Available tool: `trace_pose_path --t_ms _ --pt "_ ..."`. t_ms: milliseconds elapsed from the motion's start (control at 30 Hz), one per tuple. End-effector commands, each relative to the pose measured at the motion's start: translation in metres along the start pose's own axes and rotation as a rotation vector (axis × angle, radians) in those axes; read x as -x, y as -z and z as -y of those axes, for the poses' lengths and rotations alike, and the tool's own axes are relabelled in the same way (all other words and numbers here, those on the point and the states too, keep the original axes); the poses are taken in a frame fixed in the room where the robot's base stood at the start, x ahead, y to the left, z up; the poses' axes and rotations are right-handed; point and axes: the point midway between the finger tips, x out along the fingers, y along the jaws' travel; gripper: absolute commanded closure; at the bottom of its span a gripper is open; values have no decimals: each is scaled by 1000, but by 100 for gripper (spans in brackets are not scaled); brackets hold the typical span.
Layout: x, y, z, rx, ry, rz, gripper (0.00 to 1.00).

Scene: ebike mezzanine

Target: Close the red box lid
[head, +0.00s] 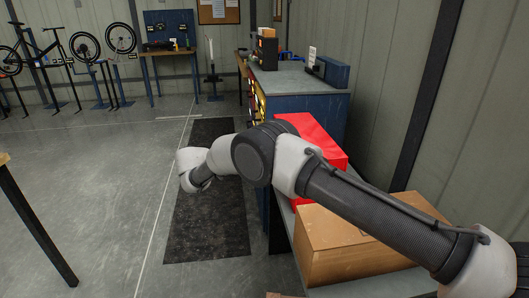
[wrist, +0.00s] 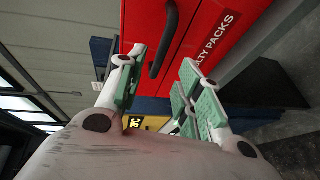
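The red box (head: 318,135) stands on the bench at the right in the head view, partly hidden behind my arm. In the wrist view the red box (wrist: 198,58) fills the upper middle, with a black handle and white lettering ending in "LTY PACKS". The lid's angle cannot be told clearly, since my arm covers much of the box. My gripper (wrist: 163,80) shows in the wrist view with its green-padded fingers spread apart and nothing visible between them. The handle appears between the fingertips in the picture; contact cannot be told. The gripper is not visible in the head view.
A cardboard box (head: 345,248) sits nearer on the bench, beneath my arm. A blue workbench (head: 300,80) with a grey top stands beyond the red box. A wall runs along the right. Open floor with a dark mat (head: 208,225) lies to the left.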

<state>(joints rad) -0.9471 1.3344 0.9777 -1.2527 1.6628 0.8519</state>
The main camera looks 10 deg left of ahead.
Motion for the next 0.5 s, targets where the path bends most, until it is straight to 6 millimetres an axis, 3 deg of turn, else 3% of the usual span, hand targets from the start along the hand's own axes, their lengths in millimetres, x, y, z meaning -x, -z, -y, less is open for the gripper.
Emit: trace_pose_path --t_ms 200,500 --pt "40 0 1 0 0 -1 65" --pt "54 0 0 1 0 2 65"
